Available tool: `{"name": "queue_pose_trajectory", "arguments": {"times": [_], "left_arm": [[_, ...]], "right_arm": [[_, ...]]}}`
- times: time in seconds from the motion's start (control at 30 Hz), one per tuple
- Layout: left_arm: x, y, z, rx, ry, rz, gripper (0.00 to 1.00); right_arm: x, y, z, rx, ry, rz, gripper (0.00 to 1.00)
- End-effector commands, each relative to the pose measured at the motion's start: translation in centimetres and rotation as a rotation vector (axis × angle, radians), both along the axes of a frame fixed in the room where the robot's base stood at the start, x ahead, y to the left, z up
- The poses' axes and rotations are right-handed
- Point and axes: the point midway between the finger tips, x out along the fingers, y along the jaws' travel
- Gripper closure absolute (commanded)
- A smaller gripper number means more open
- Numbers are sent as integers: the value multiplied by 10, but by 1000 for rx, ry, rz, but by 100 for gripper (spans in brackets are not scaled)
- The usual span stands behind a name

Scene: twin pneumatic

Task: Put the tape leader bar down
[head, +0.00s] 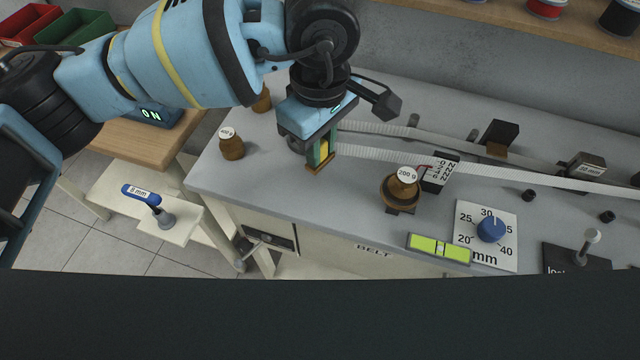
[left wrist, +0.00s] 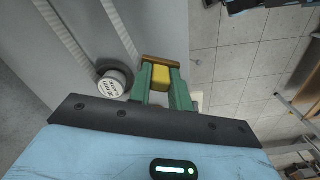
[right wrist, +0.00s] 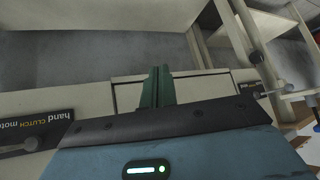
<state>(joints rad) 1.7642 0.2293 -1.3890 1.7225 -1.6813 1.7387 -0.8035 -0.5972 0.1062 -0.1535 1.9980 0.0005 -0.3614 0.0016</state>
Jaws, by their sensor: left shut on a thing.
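My left gripper (head: 322,150) is shut on the tape leader bar (head: 320,169), a brown bar with a yellow block between the green fingers. The bar also shows in the left wrist view (left wrist: 161,61), at the fingertips (left wrist: 163,83). It is over the left part of the grey bench top; I cannot tell whether it touches the surface. A pale ribbed tape (head: 400,155) runs right from beside the gripper. My right gripper (right wrist: 157,88) appears shut and empty in the right wrist view, in front of the bench front; it is not in the head view.
A 200 g weight (head: 402,186) on a brown holder stands right of the bar. Another brown weight (head: 232,146) stands left. A green level (head: 439,248) and a blue dial (head: 491,229) are near the front edge. A second tape (head: 440,138) runs behind. Bench top (head: 300,195) before the bar is clear.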

Motion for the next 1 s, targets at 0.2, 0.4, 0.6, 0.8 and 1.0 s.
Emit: {"name": "queue_pose_trajectory", "arguments": {"times": [0.2, 0.4, 0.6, 0.8, 1.0], "left_arm": [[-1, 1, -37, 1, 3, 0, 100], [0, 1, -57, 1, 1, 0, 100], [0, 1, -61, 1, 1, -1, 100], [0, 1, -84, 2, 2, 0, 100], [0, 0, -96, -1, -1, -2, 100]], "right_arm": [[-8, -1, -1, -3, 16, 2, 100], [-10, -2, -2, -6, 20, 6, 100], [-9, -2, -2, -7, 17, 8, 100], [-3, -2, 2, -7, 4, 7, 100], [0, -2, 4, -5, -3, 7, 100]]}}
